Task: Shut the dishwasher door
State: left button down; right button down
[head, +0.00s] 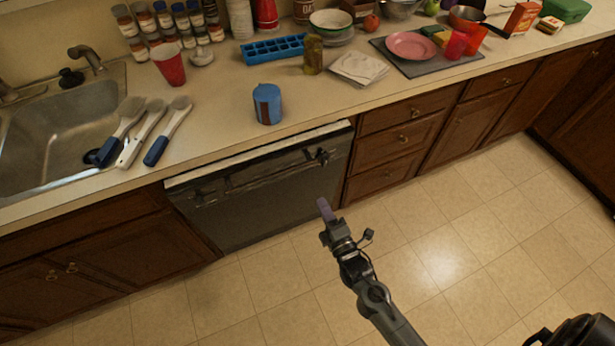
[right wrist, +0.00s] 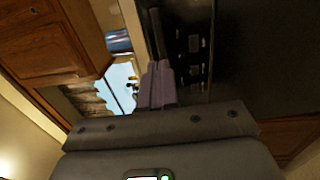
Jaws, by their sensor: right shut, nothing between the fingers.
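The dishwasher door (head: 265,190) is a dark panel with a pale top edge, set under the counter between wooden cabinets. It stands upright or nearly so, its top edge close below the counter edge; I cannot tell whether a small gap is left. A dark handle bar crosses its upper part. My right gripper (head: 324,209) is shut and empty, in front of the door's lower right side, apparently apart from it. In the right wrist view the shut purple fingers (right wrist: 158,84) show beside the dark door front (right wrist: 250,55). My left gripper is not in view.
The counter above holds a blue can (head: 267,104), several brushes (head: 165,132), a red cup (head: 169,64), a blue ice tray (head: 274,49) and a sink (head: 60,135). Wooden drawers (head: 398,145) flank the door on the right. The tiled floor (head: 270,290) in front is clear.

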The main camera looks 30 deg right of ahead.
aim_at(303, 167)
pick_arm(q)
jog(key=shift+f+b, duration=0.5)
pick_arm(e)
jog(key=w, duration=0.3)
jog(key=w+d, duration=0.1)
jog(key=w, duration=0.3)
jog(key=w+r, duration=0.1)
jog(key=w, duration=0.3)
jog(key=shift+d, duration=0.25)
